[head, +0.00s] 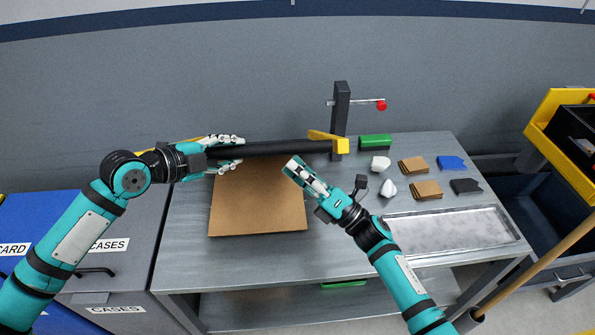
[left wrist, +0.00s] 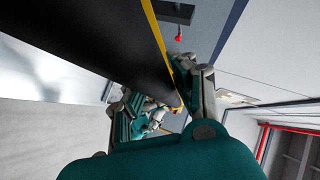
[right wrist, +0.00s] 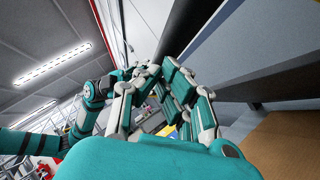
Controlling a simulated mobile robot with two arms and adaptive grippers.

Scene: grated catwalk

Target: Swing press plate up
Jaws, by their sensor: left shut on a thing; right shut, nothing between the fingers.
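The press plate (head: 275,148) is a black slab with yellow trim, seen nearly edge-on above the bench in the head view. A yellow end piece sits at its right, by a dark post (head: 341,112). My left gripper (head: 232,152) is shut on the plate's left part. In the left wrist view the plate (left wrist: 80,45) fills the upper left, with the fingers at its yellow-trimmed edge. My right gripper (head: 293,166) is shut and empty, just in front of the plate; whether it touches cannot be told. Its closed fingers show in the right wrist view (right wrist: 155,75).
A brown cardboard sheet (head: 258,205) lies on the metal bench (head: 250,262) below the plate. A red-knobbed rod (head: 381,105) crosses the post. Right of it are a green block (head: 375,142), several small pieces and a shallow metal tray (head: 455,228). A wooden handle (head: 535,262) leans at lower right.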

